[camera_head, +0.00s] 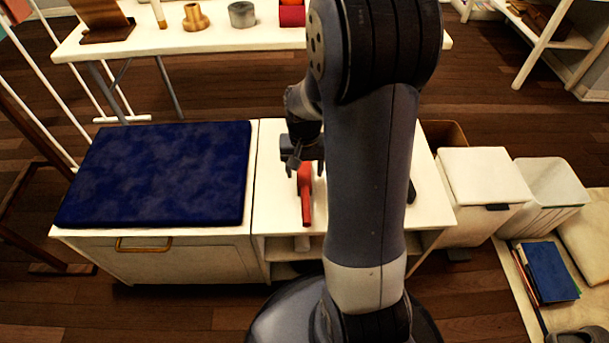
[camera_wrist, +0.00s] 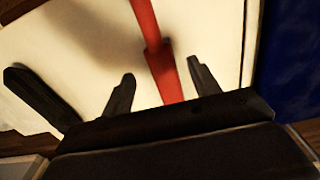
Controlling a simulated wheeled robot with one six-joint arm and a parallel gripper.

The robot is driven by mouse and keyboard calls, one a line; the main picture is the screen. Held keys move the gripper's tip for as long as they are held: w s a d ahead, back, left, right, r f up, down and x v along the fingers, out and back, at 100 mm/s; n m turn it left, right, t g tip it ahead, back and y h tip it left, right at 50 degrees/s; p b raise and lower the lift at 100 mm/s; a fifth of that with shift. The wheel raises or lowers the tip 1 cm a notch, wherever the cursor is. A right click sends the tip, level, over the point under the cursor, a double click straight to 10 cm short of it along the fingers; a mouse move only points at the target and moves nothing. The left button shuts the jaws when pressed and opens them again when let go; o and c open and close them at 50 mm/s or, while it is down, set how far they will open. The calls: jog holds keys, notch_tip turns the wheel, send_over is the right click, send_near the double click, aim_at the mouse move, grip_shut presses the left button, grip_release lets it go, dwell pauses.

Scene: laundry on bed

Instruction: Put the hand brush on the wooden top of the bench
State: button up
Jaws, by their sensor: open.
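A long, narrow red thing (camera_head: 306,200), apparently the hand brush, is at the bare pale top of the bench (camera_head: 275,215), right of the blue cushion. Its bristles cannot be made out. In the wrist view the red thing (camera_wrist: 170,78) runs between the two fingers, with a gap on each side. My gripper (camera_head: 304,163) is open at its far end in the head view. Whether the red thing rests fully flat on the top is hard to tell. My arm hides part of the bench top.
A blue cushion (camera_head: 160,172) covers the bench's left part. A dark, elongated thing (camera_head: 411,192) lies on the top at right; it also shows in the wrist view (camera_wrist: 38,95). A white lidded bin (camera_head: 485,175) stands right of the bench. A white table (camera_head: 240,38) with several items is behind.

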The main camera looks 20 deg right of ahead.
aim_at(304, 181)
jog(key=shift+r+p, duration=0.55)
jog(key=shift+r, duration=1.8)
